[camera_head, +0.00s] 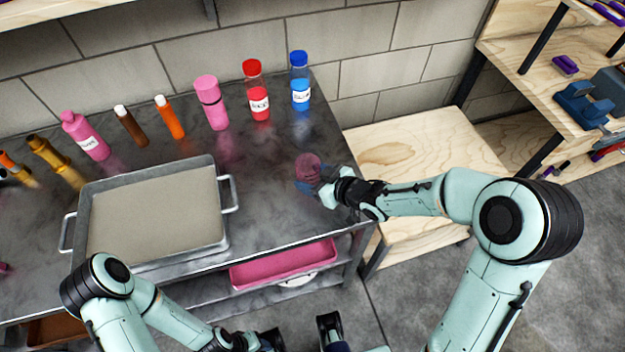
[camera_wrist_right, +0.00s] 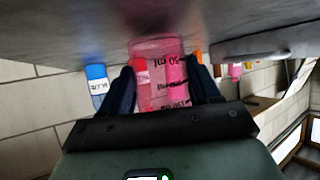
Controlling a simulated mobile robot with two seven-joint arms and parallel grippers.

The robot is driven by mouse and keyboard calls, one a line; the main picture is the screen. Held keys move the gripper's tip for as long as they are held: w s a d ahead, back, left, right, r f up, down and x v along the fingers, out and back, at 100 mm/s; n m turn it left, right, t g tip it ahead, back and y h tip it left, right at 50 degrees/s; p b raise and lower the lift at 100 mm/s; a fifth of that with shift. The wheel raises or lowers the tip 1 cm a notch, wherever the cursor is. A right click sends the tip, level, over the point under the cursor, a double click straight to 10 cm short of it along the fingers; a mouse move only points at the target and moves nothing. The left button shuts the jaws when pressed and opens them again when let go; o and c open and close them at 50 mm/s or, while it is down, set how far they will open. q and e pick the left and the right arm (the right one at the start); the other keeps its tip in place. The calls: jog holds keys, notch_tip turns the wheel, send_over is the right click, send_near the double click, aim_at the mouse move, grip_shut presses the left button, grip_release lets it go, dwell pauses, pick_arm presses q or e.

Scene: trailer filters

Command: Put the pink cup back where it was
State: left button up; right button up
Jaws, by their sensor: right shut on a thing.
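The pink cup (camera_head: 308,164) is small and see-through, near the right end of the dark metal table. My right gripper (camera_head: 314,186) is shut on it, with a dark finger on each side. In the right wrist view the cup (camera_wrist_right: 158,70) shows black volume markings between the fingertips (camera_wrist_right: 162,88). The cup is at or just over the table top; I cannot tell if it touches. My left arm comes in at the lower left; its gripper is at the bottom edge, partly cut off, and its opening is unclear.
A grey metal tray (camera_head: 225,234) with handles stands left on the table (camera_head: 270,215). Along the wall stand a blue-capped bottle (camera_head: 300,82), a red bottle (camera_head: 257,90), a pink bottle (camera_head: 211,102) and several others. A pink tray (camera_head: 285,264) sits on the shelf below.

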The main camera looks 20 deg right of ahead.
jog(key=shift+f, duration=0.2)
jog(key=shift+f, duration=0.2)
jog(key=o, duration=1.1)
jog(key=shift+o, duration=0.2)
jog(key=shift+r, duration=0.1)
jog(key=shift+r, duration=0.25)
jog(key=p+v, duration=0.3)
jog(key=v, duration=0.9)
jog(key=shift+f, duration=0.2)
